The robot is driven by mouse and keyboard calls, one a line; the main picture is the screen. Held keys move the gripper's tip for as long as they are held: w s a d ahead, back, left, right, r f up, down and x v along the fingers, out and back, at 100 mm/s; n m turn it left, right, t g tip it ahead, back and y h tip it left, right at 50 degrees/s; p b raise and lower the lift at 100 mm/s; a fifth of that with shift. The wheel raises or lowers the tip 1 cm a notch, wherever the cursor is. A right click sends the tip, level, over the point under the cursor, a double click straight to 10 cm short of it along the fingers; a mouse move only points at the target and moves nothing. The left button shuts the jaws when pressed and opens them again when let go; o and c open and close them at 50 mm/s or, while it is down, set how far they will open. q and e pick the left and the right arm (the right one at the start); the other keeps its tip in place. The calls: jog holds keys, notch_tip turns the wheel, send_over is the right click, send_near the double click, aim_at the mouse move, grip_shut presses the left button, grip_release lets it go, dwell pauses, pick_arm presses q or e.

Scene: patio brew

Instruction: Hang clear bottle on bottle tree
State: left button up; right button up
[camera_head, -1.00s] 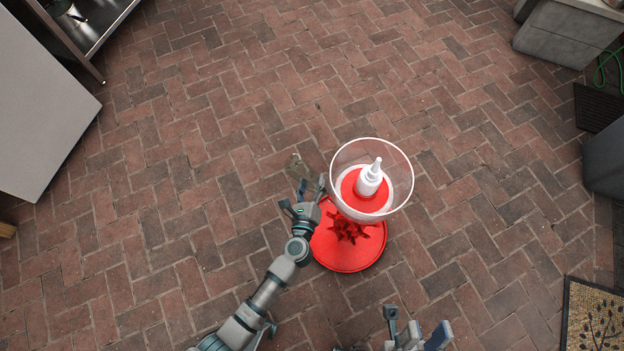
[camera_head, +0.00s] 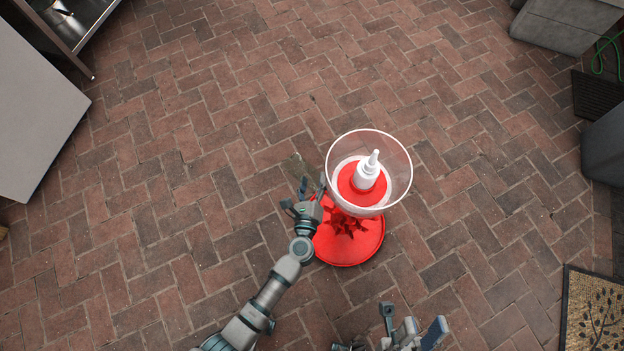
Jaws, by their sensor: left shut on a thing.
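The bottle tree (camera_head: 349,246) has a round red base, red pegs low on its stem, and a clear bowl (camera_head: 407,176) with a white nozzle on top. It stands upright on the brick floor. My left gripper (camera_head: 308,188) is just left of the tree, beside the bowl. It is shut on the clear bottle (camera_head: 300,168), a faint see-through shape that is hard to make out against the bricks. Whether the bottle touches the tree cannot be told. My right gripper (camera_head: 415,326) is at the bottom edge, its fingers apart with nothing between them, below the tree.
A grey surface (camera_head: 35,110) and a metal stand (camera_head: 85,35) are at the left. Grey blocks (camera_head: 560,22) and a dark mat (camera_head: 598,95) are at the right. A leaf-pattern doormat (camera_head: 595,315) lies bottom right. The brick floor around the tree is clear.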

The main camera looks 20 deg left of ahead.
pick_arm(q)
jog(key=shift+s+d+f, duration=0.1)
jog(key=shift+d+f, duration=0.2)
jog(key=shift+f, duration=0.1)
jog(key=shift+r, duration=0.1)
